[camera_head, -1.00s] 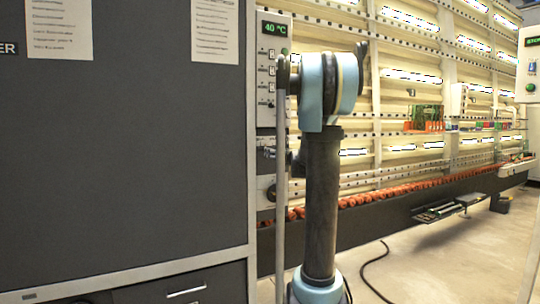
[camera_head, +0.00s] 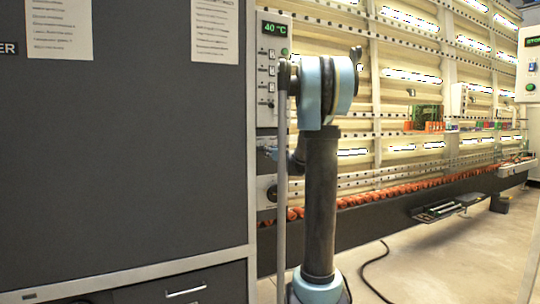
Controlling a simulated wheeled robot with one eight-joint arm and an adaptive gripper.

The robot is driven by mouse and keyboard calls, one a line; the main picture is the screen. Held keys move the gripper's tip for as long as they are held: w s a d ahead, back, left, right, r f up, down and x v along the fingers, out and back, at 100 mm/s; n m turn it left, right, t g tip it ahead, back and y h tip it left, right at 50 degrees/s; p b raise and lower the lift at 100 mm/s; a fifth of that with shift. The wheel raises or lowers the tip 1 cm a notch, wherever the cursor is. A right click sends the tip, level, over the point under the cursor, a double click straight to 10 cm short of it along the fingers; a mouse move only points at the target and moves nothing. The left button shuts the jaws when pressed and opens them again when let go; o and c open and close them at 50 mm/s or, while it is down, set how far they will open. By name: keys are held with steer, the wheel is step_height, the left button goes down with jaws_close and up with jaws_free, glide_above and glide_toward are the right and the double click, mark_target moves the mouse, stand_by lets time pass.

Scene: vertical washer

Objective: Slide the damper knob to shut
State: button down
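A light control panel (camera_head: 268,112) stands at the right edge of the dark cabinet, with a green "40 °C" display, a green button and a column of small switches. I cannot tell which small control is the damper knob. A round black dial (camera_head: 271,193) shows lower down, partly behind a pale vertical post. My blue and dark arm stands right of the panel and covers part of the area behind it. A bluish part of my arm shows beside the post below the panel. My gripper's fingers cannot be made out.
The dark cabinet (camera_head: 125,150) fills the left side. A lit washer frame (camera_head: 415,105) with orange rollers (camera_head: 390,192) runs along the back right. A black cable (camera_head: 372,270) lies on the pale floor (camera_head: 440,265). A control box (camera_head: 529,65) stands at far right.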

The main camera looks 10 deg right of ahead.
steer(key=shift+s+a, duration=0.25)
steer(key=shift+a, duration=0.55)
steer(key=shift+s+a, duration=0.25)
steer(key=shift+a, duration=0.55)
steer(key=c, duration=1.3)
jaws_free()
steer(key=shift+c, duration=0.2)
steer(key=v, duration=1.2)
